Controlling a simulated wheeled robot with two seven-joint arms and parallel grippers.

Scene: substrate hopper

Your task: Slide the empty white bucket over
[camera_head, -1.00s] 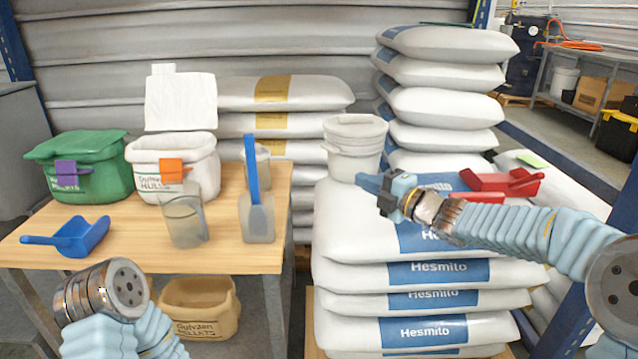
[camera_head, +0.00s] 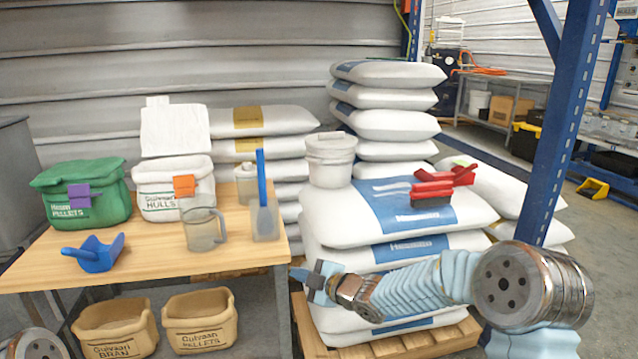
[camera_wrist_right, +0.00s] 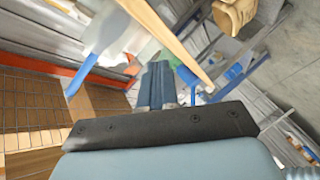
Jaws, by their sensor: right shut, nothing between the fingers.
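The white bucket (camera_head: 330,165) stands upright with its lid on, near the left end of the top sack (camera_head: 400,222) of the front stack. Its inside is hidden. My right gripper (camera_head: 308,282) is shut and empty, low in front of the stack's left side, below and apart from the bucket. Its closed fingers (camera_wrist_right: 157,85) also show in the right wrist view, where the bucket cannot be made out. My left gripper is out of view; only a bit of that arm shows at the bottom left.
A wooden table (camera_head: 150,262) at left holds a green bin (camera_head: 85,195), a white hulls bin (camera_head: 172,190), a clear jug (camera_head: 203,230) and a blue scoop (camera_head: 93,254). Red-handled tools (camera_head: 435,188) lie right of the bucket. A blue post (camera_head: 560,120) rises at right.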

